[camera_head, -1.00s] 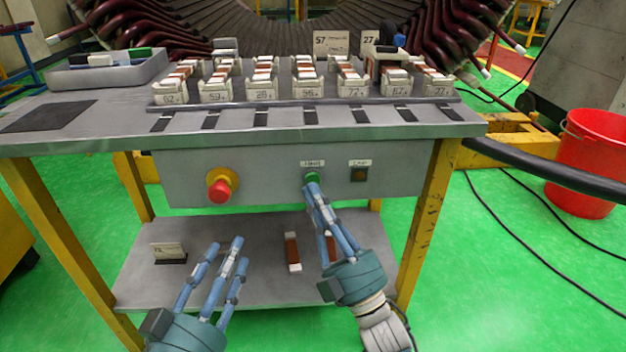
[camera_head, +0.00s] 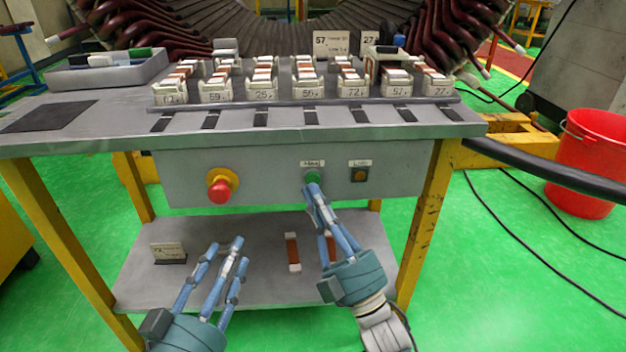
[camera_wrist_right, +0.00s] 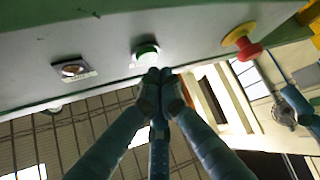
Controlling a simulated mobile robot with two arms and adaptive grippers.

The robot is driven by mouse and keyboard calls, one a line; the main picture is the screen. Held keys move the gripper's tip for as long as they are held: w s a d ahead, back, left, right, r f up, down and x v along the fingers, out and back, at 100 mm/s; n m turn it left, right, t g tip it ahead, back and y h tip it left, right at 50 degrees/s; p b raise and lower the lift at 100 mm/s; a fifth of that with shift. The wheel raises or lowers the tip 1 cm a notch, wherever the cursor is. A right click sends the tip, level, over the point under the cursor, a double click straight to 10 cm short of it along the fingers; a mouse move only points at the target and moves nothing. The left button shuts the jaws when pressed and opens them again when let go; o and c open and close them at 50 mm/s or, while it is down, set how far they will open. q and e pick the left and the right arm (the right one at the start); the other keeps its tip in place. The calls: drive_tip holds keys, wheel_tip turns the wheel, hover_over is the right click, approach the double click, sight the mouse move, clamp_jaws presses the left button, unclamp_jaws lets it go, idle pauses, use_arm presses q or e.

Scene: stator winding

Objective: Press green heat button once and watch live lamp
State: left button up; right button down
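The green button (camera_head: 313,177) sits under a small white label on the grey front panel below the tabletop. It also shows in the right wrist view (camera_wrist_right: 146,52). My right gripper (camera_head: 314,190) has its fingertips together just below the button, and they overlap its lower edge in the head view. In the right wrist view the fingertips (camera_wrist_right: 160,76) are close to the button; I cannot tell whether they touch it. The lamp (camera_head: 359,175), right of the button, is dull amber-brown and not clearly lit. My left gripper (camera_head: 222,250) is open and empty, low in front of the shelf.
A red mushroom button (camera_head: 219,190) on a yellow base is left of the green button. The tabletop (camera_head: 235,140) holds several numbered blocks and a grey tray (camera_head: 105,76). The lower shelf (camera_head: 225,285) holds a small card and coil pieces. A red bucket (camera_head: 590,165) stands at the right.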

drive_tip(key=shift+w, duration=0.1)
drive_tip(key=shift+w, duration=0.3)
drive_tip(key=shift+w, duration=0.1)
use_arm(q)
drive_tip(key=shift+r, duration=0.2)
use_arm(e)
drive_tip(key=shift+w, duration=0.25)
idle(0.5)
idle(0.4)
use_arm(q)
drive_tip(key=shift+g+y, duration=0.4)
drive_tip(key=shift+g, duration=0.5)
drive_tip(key=shift+s+a+f+p, duration=0.1)
drive_tip(key=shift+a+f+p, duration=0.1)
drive_tip(key=shift+f, duration=0.95)
drive_tip(key=shift+s+a+f+p, duration=0.1)
drive_tip(key=shift+a+f+p, duration=0.05)
drive_tip(key=shift+f, duration=0.95)
use_arm(e)
drive_tip(key=shift+s, duration=0.75)
use_arm(q)
drive_tip(key=shift+r, duration=0.1)
